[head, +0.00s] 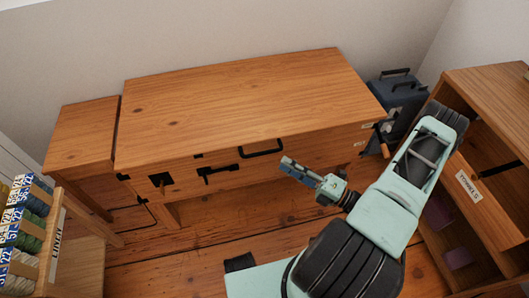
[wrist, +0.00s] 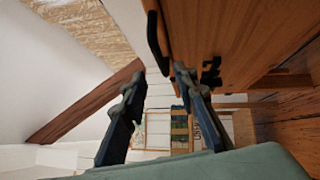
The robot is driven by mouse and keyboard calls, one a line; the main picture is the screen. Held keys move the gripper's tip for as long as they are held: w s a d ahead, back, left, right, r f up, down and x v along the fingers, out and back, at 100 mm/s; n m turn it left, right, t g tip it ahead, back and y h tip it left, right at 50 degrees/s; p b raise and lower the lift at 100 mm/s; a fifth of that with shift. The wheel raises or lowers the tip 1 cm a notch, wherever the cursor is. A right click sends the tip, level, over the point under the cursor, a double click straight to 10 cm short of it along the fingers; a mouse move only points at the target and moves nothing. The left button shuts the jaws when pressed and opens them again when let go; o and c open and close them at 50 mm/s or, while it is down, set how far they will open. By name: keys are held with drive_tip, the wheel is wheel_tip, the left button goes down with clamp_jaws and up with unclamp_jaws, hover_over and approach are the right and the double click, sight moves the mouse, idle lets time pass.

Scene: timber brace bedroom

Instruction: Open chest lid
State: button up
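The wooden chest (head: 330,148) stands against the wall in the head view, its plank lid (head: 235,95) lying flat and shut. A black bar handle (head: 262,149) is on its front near the lid edge, with a black latch (head: 217,173) lower left. My gripper (head: 288,166) is in front of the chest, just right of and below the handle. In the wrist view my gripper (wrist: 158,77) is open and empty. The handle (wrist: 156,42) shows past the fingertips, across the gap between them, and the latch (wrist: 211,72) beside the right finger. Contact with the handle cannot be told.
A shelf unit (head: 490,95) with a labelled front stands close on the right, near my arm. A blue-grey case (head: 398,95) sits behind, between chest and shelf. A rack of thread spools (head: 28,225) is at lower left. Wooden floor (head: 190,248) in front is clear.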

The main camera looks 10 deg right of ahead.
sight(264, 153)
drive_tip(key=b+x, duration=0.1)
drive_tip(key=x, duration=0.8)
drive_tip(key=shift+a, duration=0.15)
drive_tip(key=shift+c, duration=0.3)
clamp_jaws()
